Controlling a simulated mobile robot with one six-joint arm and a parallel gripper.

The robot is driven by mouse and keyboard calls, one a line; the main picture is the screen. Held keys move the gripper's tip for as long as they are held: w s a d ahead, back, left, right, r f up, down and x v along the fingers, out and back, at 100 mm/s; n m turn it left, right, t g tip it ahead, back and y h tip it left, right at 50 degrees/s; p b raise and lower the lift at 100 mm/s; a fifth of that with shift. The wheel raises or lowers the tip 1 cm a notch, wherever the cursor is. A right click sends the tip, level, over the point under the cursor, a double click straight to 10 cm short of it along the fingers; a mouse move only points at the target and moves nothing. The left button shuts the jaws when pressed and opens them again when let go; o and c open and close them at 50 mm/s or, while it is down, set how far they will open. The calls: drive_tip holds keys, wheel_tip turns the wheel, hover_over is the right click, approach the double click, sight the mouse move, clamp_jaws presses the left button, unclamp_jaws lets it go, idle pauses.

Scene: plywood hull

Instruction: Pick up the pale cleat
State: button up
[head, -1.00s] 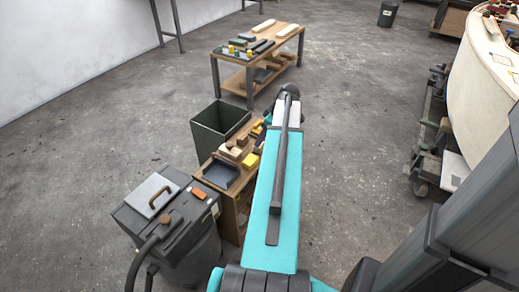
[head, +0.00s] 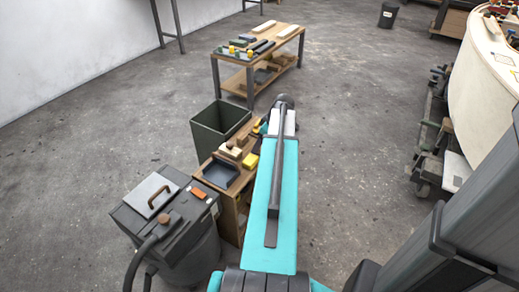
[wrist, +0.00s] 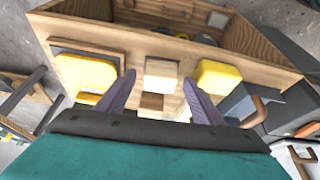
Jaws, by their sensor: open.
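The pale cleat appears to be the pale wooden block (wrist: 161,68) at the middle of the wrist view. In the head view a pale block (head: 229,153) lies on the small wooden bench, though I cannot be sure it is the same piece. My gripper (wrist: 158,78) is open, and its two purple fingers point toward the pale block, one to each side in the picture. Nothing is held. I cannot tell the remaining distance. In the head view my arm hides the gripper.
A brown block (wrist: 152,101) shows just below the pale one. A yellow block (wrist: 217,77) is close on the right, and a larger yellow piece (wrist: 85,74) on the left. A dark tray (head: 220,174) shares the bench.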

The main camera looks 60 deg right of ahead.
drive_tip(key=shift+w+f, duration=0.25)
drive_tip(key=shift+f, duration=0.4)
drive_tip(key=c, duration=1.1)
